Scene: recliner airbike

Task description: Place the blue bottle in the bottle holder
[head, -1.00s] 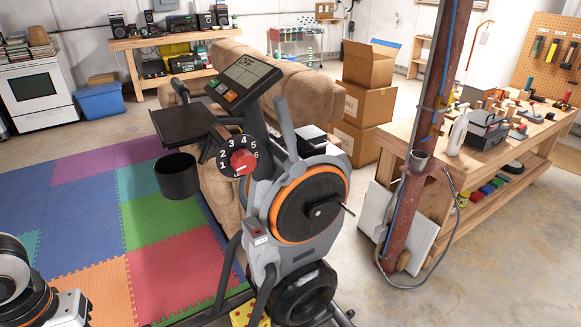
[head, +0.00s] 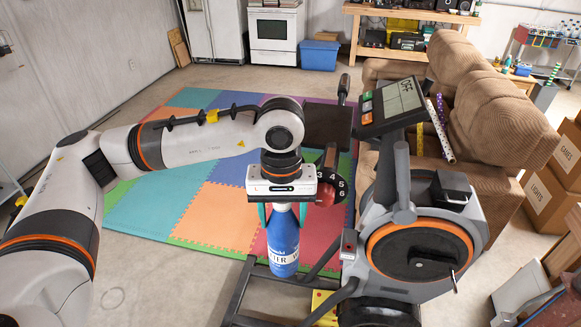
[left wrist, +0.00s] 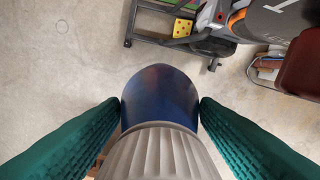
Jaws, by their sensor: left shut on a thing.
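The blue bottle (head: 284,247) hangs upright in my left gripper (head: 283,213), which is shut on its upper part. In the left wrist view the bottle's blue body (left wrist: 160,88) and ribbed grey cap (left wrist: 160,152) lie between the two green fingers of my left gripper (left wrist: 160,106). The black cup-shaped bottle holder is hidden now, apparently behind my wrist and gripper. My right gripper is not in view.
The airbike's console (head: 391,106), numbered dial (head: 331,186) and black floor frame (head: 240,295) are close to the gripper and bottle. A brown recliner (head: 490,105) stands behind the bike. Coloured foam mats (head: 190,205) and bare floor lie to the left.

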